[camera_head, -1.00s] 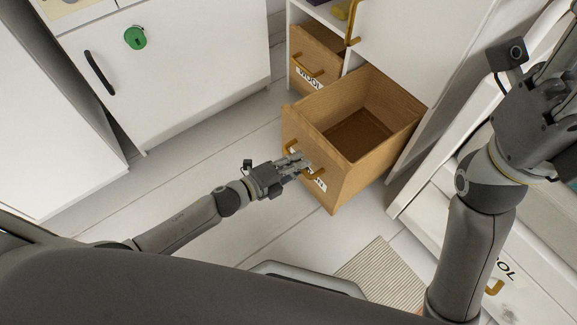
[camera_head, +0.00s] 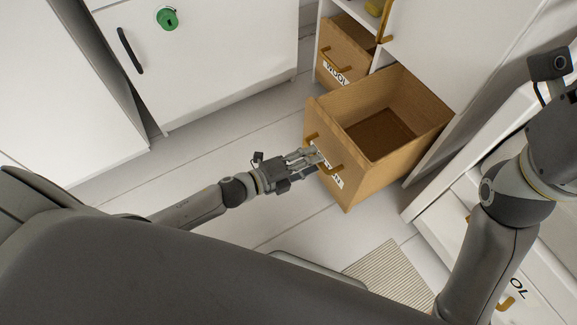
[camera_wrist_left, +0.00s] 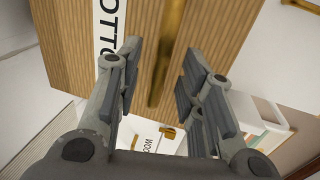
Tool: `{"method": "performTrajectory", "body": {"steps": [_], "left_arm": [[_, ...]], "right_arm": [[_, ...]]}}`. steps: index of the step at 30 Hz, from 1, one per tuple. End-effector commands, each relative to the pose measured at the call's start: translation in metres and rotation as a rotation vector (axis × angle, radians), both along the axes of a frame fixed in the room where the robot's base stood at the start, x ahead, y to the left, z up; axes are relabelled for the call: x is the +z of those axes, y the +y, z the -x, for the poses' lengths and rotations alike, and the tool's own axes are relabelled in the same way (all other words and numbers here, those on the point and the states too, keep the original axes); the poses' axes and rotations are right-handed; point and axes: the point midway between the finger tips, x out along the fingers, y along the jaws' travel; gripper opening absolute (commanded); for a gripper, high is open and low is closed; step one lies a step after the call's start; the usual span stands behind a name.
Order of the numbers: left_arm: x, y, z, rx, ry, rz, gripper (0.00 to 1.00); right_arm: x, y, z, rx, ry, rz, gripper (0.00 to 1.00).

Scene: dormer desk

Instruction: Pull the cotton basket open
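The cotton basket (camera_head: 378,178) is a wooden drawer pulled well out of the white cabinet, its empty inside showing. Its front has a brass handle (camera_head: 337,168) and a white label, partly hidden by my gripper; the label reads "COTTO…" in the left wrist view (camera_wrist_left: 108,25). My left gripper (camera_head: 313,158) is at the basket front. In the left wrist view its fingers (camera_wrist_left: 160,65) are apart, with the brass handle (camera_wrist_left: 168,50) between them and a gap on both sides. My right gripper (camera_head: 568,105) is cut off at the right edge, its fingers not clear.
A second basket labelled WOOL (camera_head: 345,50) sits behind, with a brass handle. A white cabinet (camera_head: 220,50) with a black handle and green round item (camera_head: 167,18) stands left. White drawers (camera_head: 450,235) stand right; a striped mat (camera_head: 385,270) lies on open floor.

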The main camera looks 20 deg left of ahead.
Motion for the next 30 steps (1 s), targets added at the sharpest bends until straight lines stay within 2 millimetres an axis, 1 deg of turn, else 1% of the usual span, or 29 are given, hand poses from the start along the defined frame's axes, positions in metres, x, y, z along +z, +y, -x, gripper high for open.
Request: {"method": "performTrajectory", "body": {"steps": [1,6,9,13,19,30], "left_arm": [[0.001,0.007,0.01,0.0,0.004,-0.002,0.35],[0.008,0.028,0.037,0.0,0.003,-0.002,0.35],[0.012,0.038,0.05,0.0,0.003,-0.001,0.35],[0.015,0.048,0.063,0.0,0.004,0.0,0.35],[0.019,0.055,0.071,0.0,0.0,0.0,0.35],[0.019,0.056,0.072,0.0,0.0,0.0,0.35]], "right_arm": [[0.0,0.0,0.0,0.0,0.0,-0.001,0.4],[0.0,0.0,0.0,0.0,0.002,-0.002,0.4],[0.0,0.0,0.0,0.0,0.002,-0.002,0.4],[0.0,0.0,0.0,0.0,0.002,-0.002,0.4],[0.0,0.0,0.0,0.0,0.002,-0.001,0.4],[0.0,0.0,0.0,0.001,0.003,-0.001,0.4]]}}
